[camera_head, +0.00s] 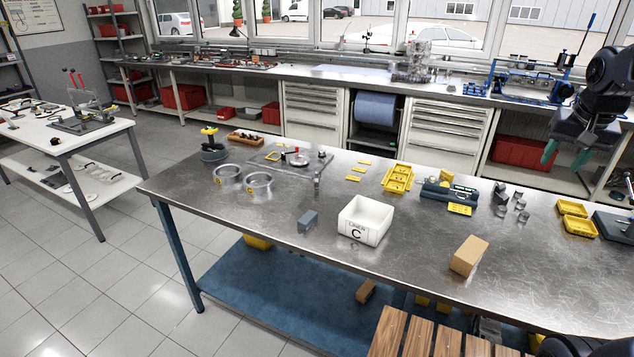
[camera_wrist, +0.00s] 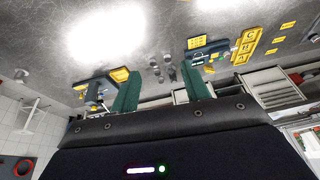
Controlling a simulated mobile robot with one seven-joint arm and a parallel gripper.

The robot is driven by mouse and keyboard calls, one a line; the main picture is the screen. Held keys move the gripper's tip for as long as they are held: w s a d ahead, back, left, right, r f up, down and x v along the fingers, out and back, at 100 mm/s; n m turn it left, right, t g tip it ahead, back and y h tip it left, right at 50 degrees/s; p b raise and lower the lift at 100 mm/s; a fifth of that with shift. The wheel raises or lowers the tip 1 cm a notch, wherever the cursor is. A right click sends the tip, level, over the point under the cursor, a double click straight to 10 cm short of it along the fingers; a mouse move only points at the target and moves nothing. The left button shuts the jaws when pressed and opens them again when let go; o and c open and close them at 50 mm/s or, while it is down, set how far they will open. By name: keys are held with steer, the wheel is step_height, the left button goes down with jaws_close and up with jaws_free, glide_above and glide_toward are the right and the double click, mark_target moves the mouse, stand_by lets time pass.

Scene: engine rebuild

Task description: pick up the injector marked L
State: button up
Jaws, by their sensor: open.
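My gripper (camera_head: 565,155) is at the right of the head view, open and empty, above the far right side of the steel bench (camera_head: 400,270). Its green fingers also show apart in the wrist view (camera_wrist: 161,80). I cannot make out an injector marked L. A dark blue-grey fixture (camera_head: 436,192) with small parts on it stands right of the bench's middle; it also shows in the wrist view (camera_wrist: 196,55). A yellow holder (camera_head: 398,178) with compartments is left of it and shows letter-like marks in the wrist view (camera_wrist: 247,45), too small to read surely.
A white bin marked C (camera_head: 372,222), a cardboard box (camera_head: 469,256) and a grey block (camera_head: 308,221) stand along the near side. Small metal parts (camera_head: 521,205) and yellow trays (camera_head: 578,226) are at right. Bare steel lies between.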

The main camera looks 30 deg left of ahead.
steer(key=w+a+f, duration=0.1)
steer(key=w+a, duration=0.7)
steer(key=a, duration=0.3)
steer(key=w+a+f, duration=0.1)
steer(key=w+a, duration=0.8)
steer(key=a, duration=0.2)
steer(key=m+h, duration=0.1)
steer(key=m, duration=0.1)
glide_toward(318, 182)
steer(key=w+a+f, duration=0.1)
steer(key=x, duration=1)
steer(key=shift+w+d, duration=0.15)
steer(key=shift+w, duration=0.1)
steer(key=shift+c, duration=0.5)
jaws_close()
